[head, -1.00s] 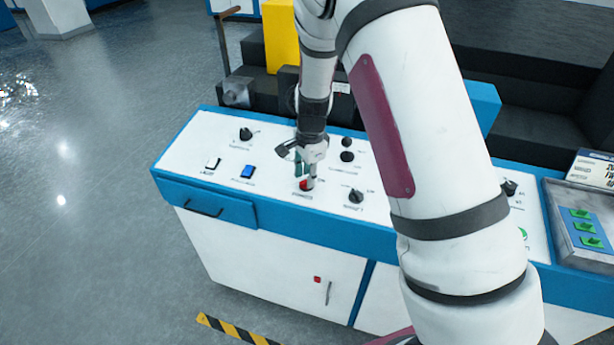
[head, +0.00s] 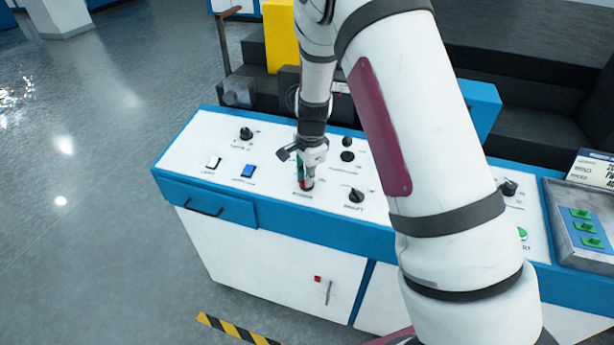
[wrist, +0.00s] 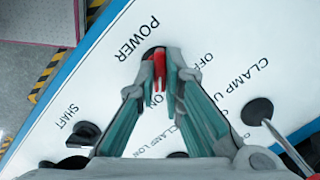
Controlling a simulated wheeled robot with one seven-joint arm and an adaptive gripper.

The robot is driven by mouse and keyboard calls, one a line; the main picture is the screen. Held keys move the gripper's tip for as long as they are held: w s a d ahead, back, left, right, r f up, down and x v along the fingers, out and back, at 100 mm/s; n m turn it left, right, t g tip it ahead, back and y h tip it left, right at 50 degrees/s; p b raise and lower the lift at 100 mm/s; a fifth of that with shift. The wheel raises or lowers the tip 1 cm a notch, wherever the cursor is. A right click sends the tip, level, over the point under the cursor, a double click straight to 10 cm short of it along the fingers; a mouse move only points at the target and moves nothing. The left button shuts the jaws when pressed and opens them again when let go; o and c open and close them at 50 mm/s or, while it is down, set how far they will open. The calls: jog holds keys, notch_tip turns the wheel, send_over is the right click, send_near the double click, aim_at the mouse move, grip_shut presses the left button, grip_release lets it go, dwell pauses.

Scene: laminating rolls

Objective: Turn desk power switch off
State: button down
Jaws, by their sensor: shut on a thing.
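The red power switch (wrist: 158,66) stands on the white panel under the printed word POWER in the wrist view, with part of the word ON showing near it. My gripper (wrist: 162,80) is shut on the red switch, with a finger on either side of it. In the head view my gripper (head: 307,182) points down at the desk panel, and only a little of the red switch (head: 304,184) shows between the fingers. The fingers hide most of the switch, so I cannot tell its exact setting.
The desk panel (head: 215,140) also carries a black knob (head: 245,133), a blue switch (head: 248,171), a white switch (head: 212,162) and another black knob (head: 356,195) close by on the right. A tray (head: 560,245) with green pieces sits at the far right.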

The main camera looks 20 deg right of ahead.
jog(key=n+b, duration=0.1)
jog(key=n, duration=0.4)
jog(key=shift+w+n+g, duration=0.1)
jog(key=shift+n+g, duration=0.2)
jog(key=shift+n, duration=0.1)
jog(key=n, duration=0.2)
jog(key=n+b, duration=0.1)
jog(key=n, duration=0.2)
jog(key=shift+a+g+h, duration=0.1)
jog(key=shift+g+h, duration=0.2)
jog(key=shift+h, duration=0.1)
jog(key=n+b, duration=0.1)
jog(key=n, duration=0.5)
jog(key=shift+a+n+h, duration=0.1)
jog(key=shift+n+h, duration=0.2)
jog(key=shift+h, duration=0.1)
jog(key=c, duration=1.7)
grip_release()
jog(key=shift+r, duration=0.1)
